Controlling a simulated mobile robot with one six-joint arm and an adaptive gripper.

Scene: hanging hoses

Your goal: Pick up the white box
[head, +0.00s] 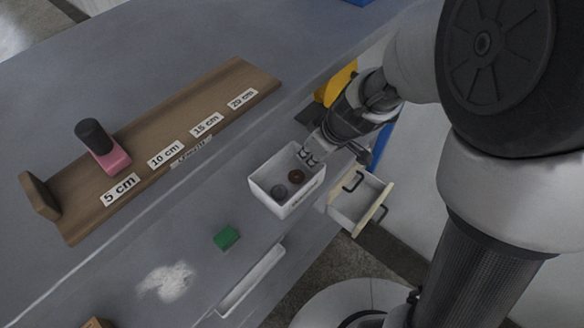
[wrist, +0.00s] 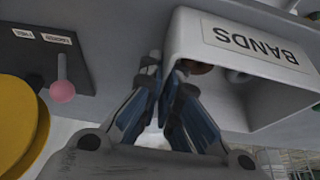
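The white box (head: 287,198) is open-topped, near the table's front edge in the head view, with a few small round dark and brown items inside. In the wrist view the white box (wrist: 250,44) fills the upper right, its BANDS label upside down. My gripper (head: 310,156) is at the box's back right side in the head view. In the wrist view my gripper (wrist: 164,68) has its fingers close together at the box's left wall, one on each side, seemingly pinching it. I cannot tell whether the box touches the table.
A wooden length board (head: 215,105) with centimetre labels lies behind, carrying a pink and black object (head: 103,147). A green block (head: 227,237) and white powder (head: 168,282) lie left of the box. An open drawer (head: 352,207) sticks out to the right. A yellow object (wrist: 20,120) shows at left.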

